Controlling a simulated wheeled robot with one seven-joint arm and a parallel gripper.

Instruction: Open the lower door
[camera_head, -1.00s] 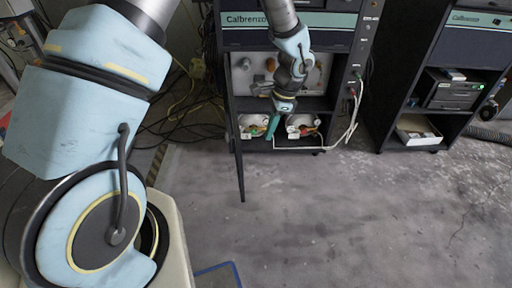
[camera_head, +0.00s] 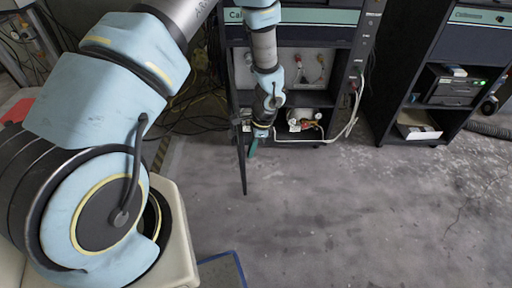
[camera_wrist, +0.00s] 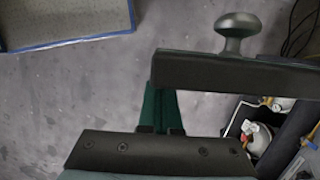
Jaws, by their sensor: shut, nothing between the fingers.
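The lower door (camera_head: 240,160) of the left cabinet is a thin dark panel, standing swung out from the cabinet front and seen nearly edge-on. In the wrist view, its dark edge (camera_wrist: 235,73) runs across the picture, with a grey knob (camera_wrist: 238,28) on its outer side. My gripper (camera_head: 253,149) is low in front of the cabinet opening, on the inner side of the door. Its green fingers (camera_wrist: 161,106) are shut and empty, close beside the door near its free end. I cannot tell whether they touch it.
The cabinet's lower compartment holds gauges and fittings (camera_head: 305,121) and a pale hose (camera_head: 340,130). A second dark cabinet (camera_head: 440,85) stands to the right. Cables lie left of the door. A blue-edged mat (camera_wrist: 65,20) is on the floor; the grey floor in front is clear.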

